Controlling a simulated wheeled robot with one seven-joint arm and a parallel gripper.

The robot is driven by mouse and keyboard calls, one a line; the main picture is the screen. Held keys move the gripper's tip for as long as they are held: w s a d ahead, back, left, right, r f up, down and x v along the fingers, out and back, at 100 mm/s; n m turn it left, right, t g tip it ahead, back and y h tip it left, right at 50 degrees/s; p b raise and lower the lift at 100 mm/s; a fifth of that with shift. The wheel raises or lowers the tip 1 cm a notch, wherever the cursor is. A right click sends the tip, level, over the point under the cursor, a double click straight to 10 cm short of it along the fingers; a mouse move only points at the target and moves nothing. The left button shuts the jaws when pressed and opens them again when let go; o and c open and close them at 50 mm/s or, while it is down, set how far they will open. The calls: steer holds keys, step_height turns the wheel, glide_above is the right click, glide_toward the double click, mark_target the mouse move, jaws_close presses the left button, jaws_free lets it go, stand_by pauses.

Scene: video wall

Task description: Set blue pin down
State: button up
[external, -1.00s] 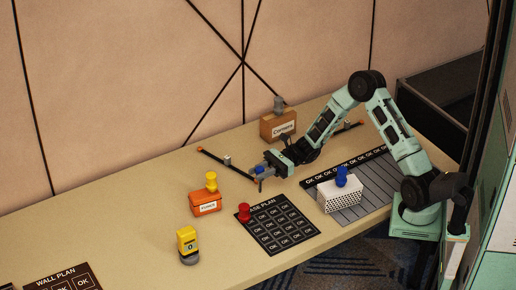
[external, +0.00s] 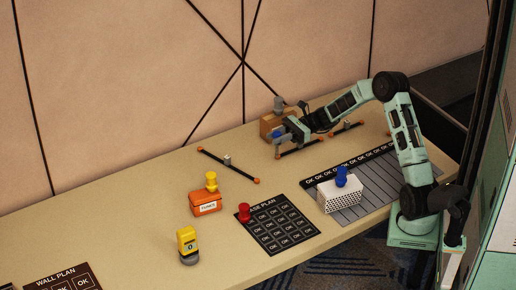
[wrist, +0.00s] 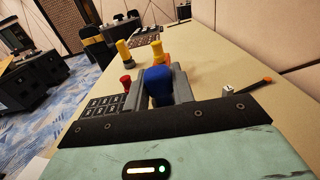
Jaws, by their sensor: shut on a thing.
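My gripper (external: 281,136) is shut on a blue pin (external: 277,133), above the back of the table, in front of the brown box. In the wrist view the blue pin's rounded blue head (wrist: 159,86) shows between the grey fingers; its lower part is hidden. A second blue pin (external: 341,177) stands on the white perforated box (external: 342,199). A yellow pin (external: 211,182) stands on the orange box (external: 206,205).
The brown box (external: 267,124) with a grey pin (external: 278,103) on top is partly hidden by my gripper. Thin bars with orange ends lie at the back, one (external: 228,163) in the clear. A yellow device (external: 187,241) stands front left. Bare tabletop (external: 130,215) lies left.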

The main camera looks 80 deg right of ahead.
mark_target(276, 156)
step_height(276, 156, down, 8)
steer(key=shift+a+f+b, duration=0.1)
steer(key=shift+b, duration=0.55)
steer(key=shift+f, duration=0.1)
steer(key=o, duration=1)
